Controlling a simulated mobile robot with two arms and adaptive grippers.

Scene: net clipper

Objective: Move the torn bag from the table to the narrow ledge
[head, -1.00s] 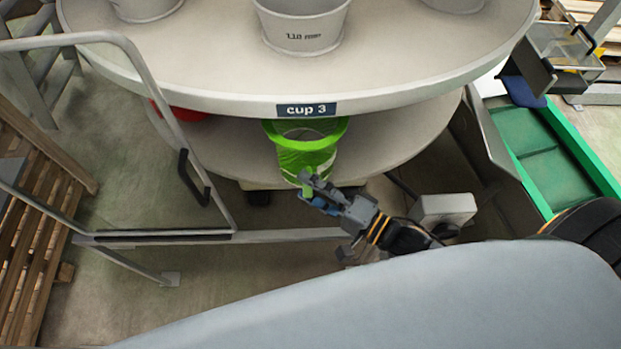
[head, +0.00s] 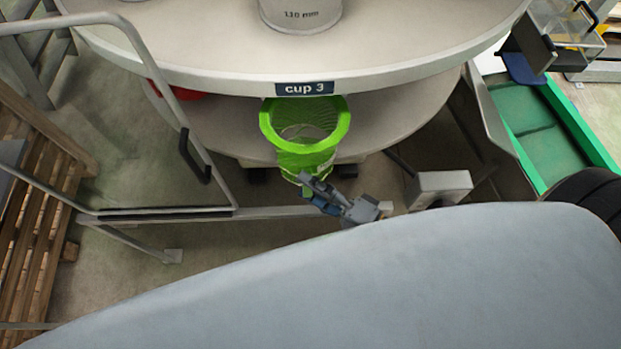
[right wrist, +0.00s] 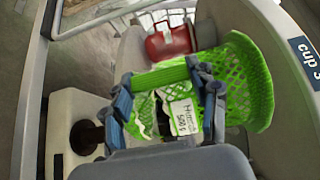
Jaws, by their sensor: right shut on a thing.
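The torn bag is a bright green net tube (head: 305,135) with a wide open mouth, below the "cup 3" label in the head view. In the right wrist view its mesh (right wrist: 248,85) flares to the right, and a white printed label marked 500 g shows between the fingers. My right gripper (head: 318,190) is shut on the lower end of the bag; the right wrist view shows its blue-grey fingers (right wrist: 165,85) on either side of the green net. I cannot tell which surface is the narrow ledge. My left gripper is out of view.
A round upper plate (head: 390,72) with grey cups overhangs a lower round plate (head: 400,125) behind the bag. A metal guard rail (head: 150,90) stands at left. A red container (right wrist: 170,40) sits beyond the bag. A green conveyor (head: 545,140) lies at right.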

